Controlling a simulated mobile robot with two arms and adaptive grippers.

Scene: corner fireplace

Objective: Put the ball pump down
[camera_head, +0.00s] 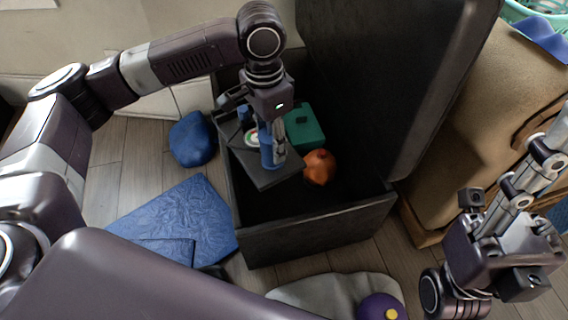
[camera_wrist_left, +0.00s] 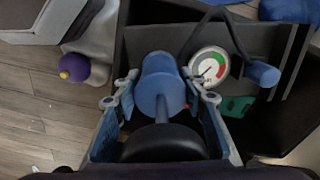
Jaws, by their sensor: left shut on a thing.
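The ball pump has a blue barrel (camera_head: 267,150) and a round white gauge with green and red marks. In the left wrist view the blue part of the pump (camera_wrist_left: 160,85) sits between the fingers, with the gauge (camera_wrist_left: 209,66) beside it. My left gripper (camera_head: 272,128) points down, shut on the pump, over the open black storage box (camera_head: 315,232). A dark flat plate (camera_head: 277,178) shows below the pump; I cannot tell if it belongs to the pump or touches the box. My right gripper (camera_head: 505,225) is at the right, away from the box; its jaw state is unclear.
Inside the box are a green case (camera_head: 305,128) and an orange round object (camera_head: 320,167). The raised lid (camera_head: 385,80) stands behind. A blue cushion-like thing (camera_head: 192,140) and blue folded cloth (camera_head: 180,215) lie left. A purple ball (camera_head: 381,307) rests in front; a tan armchair (camera_head: 470,130) stands right.

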